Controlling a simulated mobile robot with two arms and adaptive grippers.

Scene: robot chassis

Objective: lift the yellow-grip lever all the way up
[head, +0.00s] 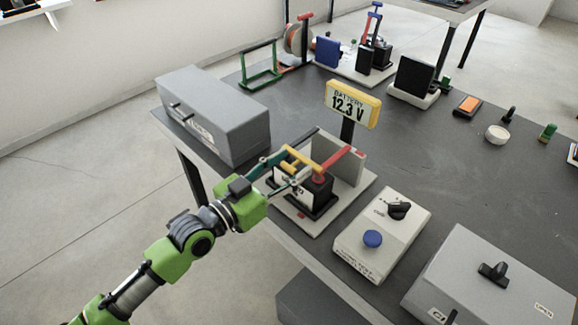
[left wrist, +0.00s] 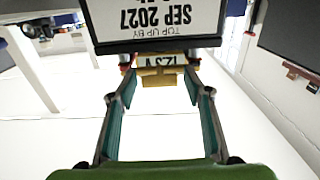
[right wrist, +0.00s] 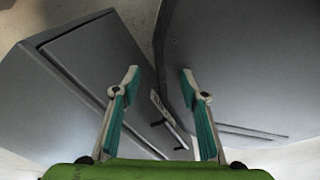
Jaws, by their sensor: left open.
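The yellow-grip lever (head: 290,161) is at the black battery block (head: 304,190) on a pale base plate in the head view. Beside it, to the right, is a red-grip lever (head: 335,164). My left gripper (head: 294,166) is open, its fingers reaching in around the yellow grip; I cannot tell whether they touch it. In the left wrist view, a yellow piece (left wrist: 166,77) shows between the open fingertips (left wrist: 163,70), below a large upside-down label. My right gripper (right wrist: 160,74) is open and empty in the right wrist view; it is out of the head view.
A yellow-framed display (head: 352,103) reading 12.3 V stands behind the battery. A long grey box (head: 215,115) lies to the left. A panel with a blue button (head: 373,239) and a grey box with a black knob (head: 494,272) are to the right. The table's middle is mostly clear.

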